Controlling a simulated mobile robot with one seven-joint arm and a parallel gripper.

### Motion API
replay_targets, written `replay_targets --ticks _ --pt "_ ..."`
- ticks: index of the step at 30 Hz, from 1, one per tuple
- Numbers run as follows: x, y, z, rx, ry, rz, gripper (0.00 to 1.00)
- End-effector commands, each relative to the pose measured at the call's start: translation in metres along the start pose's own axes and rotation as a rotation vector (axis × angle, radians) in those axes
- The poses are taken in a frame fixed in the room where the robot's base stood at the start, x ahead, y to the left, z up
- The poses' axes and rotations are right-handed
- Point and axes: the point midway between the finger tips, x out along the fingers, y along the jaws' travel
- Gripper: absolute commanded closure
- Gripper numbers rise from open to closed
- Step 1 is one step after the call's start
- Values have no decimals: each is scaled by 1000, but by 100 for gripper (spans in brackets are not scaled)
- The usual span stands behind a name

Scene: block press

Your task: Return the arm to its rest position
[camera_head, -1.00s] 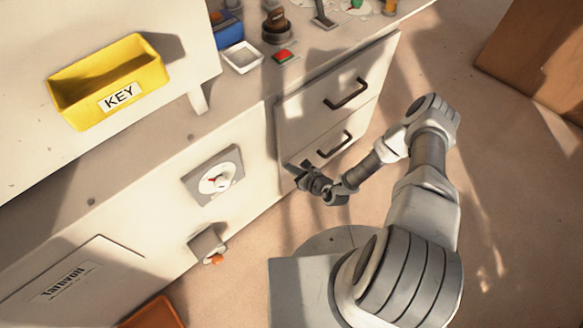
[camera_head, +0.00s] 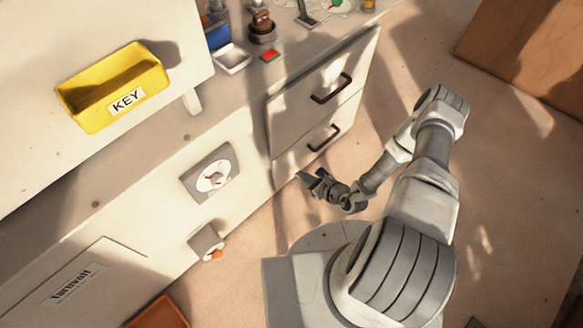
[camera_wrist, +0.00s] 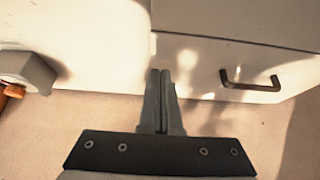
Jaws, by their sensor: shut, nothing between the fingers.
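My gripper (camera_head: 306,178) is shut and empty in the head view, at the end of my bent arm. It is in front of the cabinet's lower drawer (camera_head: 291,157), low down near the floor. In the wrist view my gripper (camera_wrist: 160,75) shows its two fingers pressed together, pointing at the cabinet front. A dark drawer handle (camera_wrist: 251,80) is to the right of the fingers there, apart from them.
A grey box with an orange part (camera_head: 208,243) and a dial (camera_head: 213,177) stick out from the cabinet front. A yellow KEY bin (camera_head: 115,88) is at upper left. An orange tray (camera_head: 158,314) is at the bottom. Open floor (camera_head: 490,200) lies to the right.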

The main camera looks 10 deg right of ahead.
Motion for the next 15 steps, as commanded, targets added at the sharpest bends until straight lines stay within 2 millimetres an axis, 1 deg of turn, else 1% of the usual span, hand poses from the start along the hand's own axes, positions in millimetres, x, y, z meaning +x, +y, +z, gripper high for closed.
replay_targets --ticks 1,6,10,15 --pt "-11 0 2 2 2 -1 100" --pt "-31 0 0 2 1 0 100" --pt "-36 0 -1 1 1 0 100" --pt "-37 0 -1 1 1 0 100"
